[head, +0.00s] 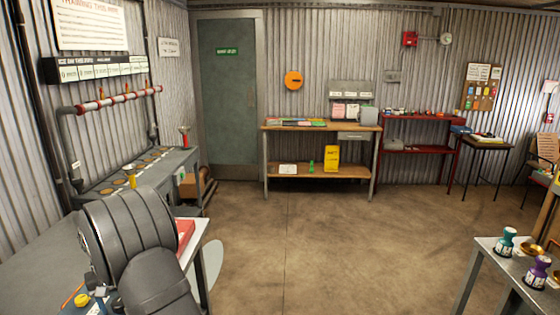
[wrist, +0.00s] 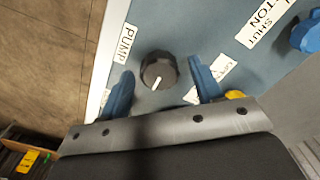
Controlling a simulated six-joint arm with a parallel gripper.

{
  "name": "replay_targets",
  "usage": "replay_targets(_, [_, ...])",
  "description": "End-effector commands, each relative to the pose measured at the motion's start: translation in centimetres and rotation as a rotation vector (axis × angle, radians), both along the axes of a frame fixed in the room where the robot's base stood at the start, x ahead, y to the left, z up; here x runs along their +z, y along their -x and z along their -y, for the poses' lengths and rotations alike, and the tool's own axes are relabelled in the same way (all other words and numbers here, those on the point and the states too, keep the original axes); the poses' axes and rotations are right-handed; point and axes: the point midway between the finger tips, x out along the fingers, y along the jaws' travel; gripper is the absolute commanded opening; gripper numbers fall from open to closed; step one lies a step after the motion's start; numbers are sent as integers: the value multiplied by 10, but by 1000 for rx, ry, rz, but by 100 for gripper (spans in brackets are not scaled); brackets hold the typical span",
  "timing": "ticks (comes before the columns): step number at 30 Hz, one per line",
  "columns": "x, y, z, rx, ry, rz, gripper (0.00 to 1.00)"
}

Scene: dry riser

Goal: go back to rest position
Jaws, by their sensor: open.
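In the wrist view my gripper (wrist: 162,72) is open, with its two blue fingers apart and nothing held. A black round knob (wrist: 158,70) with a white pointer line appears in the gap between the fingertips. I cannot tell whether the fingers reach down beside it or stay above it. The knob sits on a blue-grey panel (wrist: 205,30), with a white PUMP label (wrist: 124,43) to its left. Another label is partly covered by the right finger. In the head view my arm fills the lower left, and my gripper is hidden.
In the wrist view a blue part (wrist: 306,36) stands at the panel's right, and a yellow piece (wrist: 235,94) is near the right finger. In the head view a grey bench (head: 165,170) runs along the left wall. The middle floor (head: 330,235) is clear.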

Motion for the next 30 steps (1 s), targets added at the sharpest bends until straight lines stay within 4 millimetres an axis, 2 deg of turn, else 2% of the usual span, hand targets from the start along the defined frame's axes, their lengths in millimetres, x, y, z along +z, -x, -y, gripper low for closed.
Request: replay_targets(30, [0, 1, -1, 809, 0, 0, 59])
